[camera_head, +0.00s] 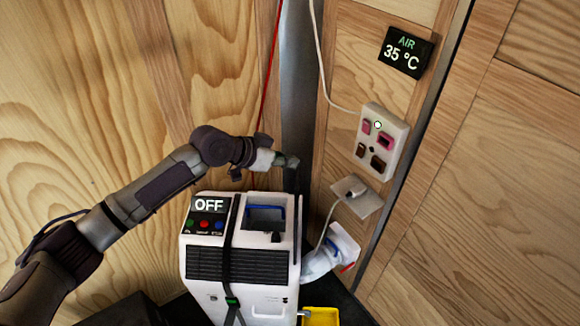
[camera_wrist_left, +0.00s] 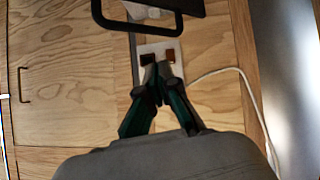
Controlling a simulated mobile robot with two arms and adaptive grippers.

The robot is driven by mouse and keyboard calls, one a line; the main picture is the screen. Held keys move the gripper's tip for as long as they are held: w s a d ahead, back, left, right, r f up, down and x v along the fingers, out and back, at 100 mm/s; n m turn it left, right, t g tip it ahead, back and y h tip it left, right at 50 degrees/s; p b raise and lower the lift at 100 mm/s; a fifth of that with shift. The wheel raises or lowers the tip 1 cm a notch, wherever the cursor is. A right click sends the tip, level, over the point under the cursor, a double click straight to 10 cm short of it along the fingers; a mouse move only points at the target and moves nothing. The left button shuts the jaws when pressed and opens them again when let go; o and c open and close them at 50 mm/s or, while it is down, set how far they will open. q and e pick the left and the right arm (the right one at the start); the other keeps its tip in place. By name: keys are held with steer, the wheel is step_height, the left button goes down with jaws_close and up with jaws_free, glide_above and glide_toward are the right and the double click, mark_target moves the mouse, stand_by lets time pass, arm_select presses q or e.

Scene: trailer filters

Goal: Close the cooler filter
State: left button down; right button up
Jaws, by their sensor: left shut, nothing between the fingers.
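The white cooler (camera_head: 240,296) stands on the floor in the head view, with a dark grille and a small panel reading OFF. The opening in its top (camera_head: 265,217) shows a blue edge inside. A thin dark upright piece (camera_head: 298,205) stands at the right edge of that opening; it looks like the raised filter cover, seen edge-on. My left gripper (camera_head: 290,161) is above the opening, close to the top of this piece; contact cannot be told. In the left wrist view its fingers (camera_wrist_left: 160,75) are shut and empty. My right gripper is not in view.
A white switch box (camera_head: 382,142) and a plugged-in outlet (camera_head: 356,195) are on the wooden wall at right. A white bag-like object (camera_head: 335,250) and a yellow container (camera_head: 320,316) lie beside the cooler. A dark rounded frame (camera_wrist_left: 180,22) crosses the top of the wrist view.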

arm_select(q)
steer(key=f, duration=0.2)
steer(key=f+p, duration=0.1)
steer(key=shift+s+d+f, duration=0.1)
steer(key=shift+d+f, duration=0.1)
steer(key=shift+f, duration=0.15)
step_height(320, 180, down, 23)
steer(key=b, duration=1.9)
steer(key=shift+r, duration=0.2)
steer(key=shift+s+f, duration=0.1)
steer(key=shift+s, duration=0.05)
